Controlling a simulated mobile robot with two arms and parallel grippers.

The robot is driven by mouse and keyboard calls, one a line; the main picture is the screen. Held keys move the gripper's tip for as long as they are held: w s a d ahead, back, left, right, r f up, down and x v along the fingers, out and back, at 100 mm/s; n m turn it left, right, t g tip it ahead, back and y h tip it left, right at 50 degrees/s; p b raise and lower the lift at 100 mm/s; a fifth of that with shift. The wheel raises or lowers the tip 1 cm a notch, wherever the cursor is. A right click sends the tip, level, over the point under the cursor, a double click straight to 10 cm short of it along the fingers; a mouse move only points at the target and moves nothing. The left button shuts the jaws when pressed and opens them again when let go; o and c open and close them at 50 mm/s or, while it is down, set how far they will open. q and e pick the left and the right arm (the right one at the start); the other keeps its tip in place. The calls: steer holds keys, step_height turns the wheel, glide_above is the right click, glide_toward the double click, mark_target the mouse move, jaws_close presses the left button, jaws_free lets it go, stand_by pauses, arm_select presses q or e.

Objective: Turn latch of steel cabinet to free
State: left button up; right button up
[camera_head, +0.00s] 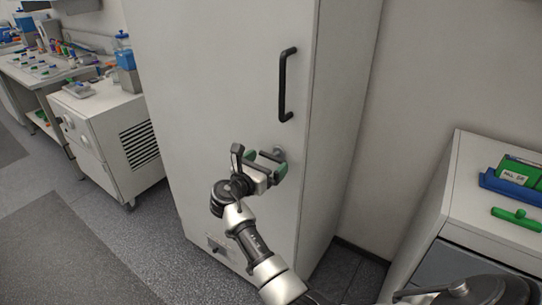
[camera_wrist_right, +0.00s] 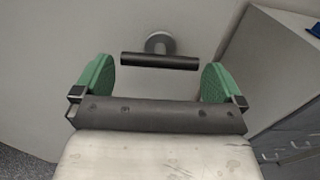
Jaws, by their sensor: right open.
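The steel cabinet (camera_head: 230,90) is tall and light grey, with its door shut. Its latch (camera_head: 279,152) is a small round mount on the door below the black bar handle. In the right wrist view the latch (camera_wrist_right: 160,61) shows as a dark horizontal bar on a round grey base. My right gripper (camera_head: 266,163) is in front of the latch, with green fingers. It also shows in the right wrist view (camera_wrist_right: 159,82), open, with the fingers spread wide to either side of the bar. The bar appears just beyond the fingers; contact is not visible. My left gripper is out of view.
A black vertical handle (camera_head: 287,85) is above the latch. A white cabinet (camera_head: 480,190) with a blue tray and green items stands at the right. A white unit with vents (camera_head: 115,135) and a cluttered bench are at the left. Grey floor (camera_head: 100,240) is clear in front.

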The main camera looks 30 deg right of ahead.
mark_target(271, 159)
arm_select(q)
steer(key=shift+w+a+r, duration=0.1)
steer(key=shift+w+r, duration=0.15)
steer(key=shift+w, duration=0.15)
arm_select(e)
steer(key=shift+x, duration=1.55)
steer(key=shift+c, duration=0.2)
steer(key=c, duration=0.5)
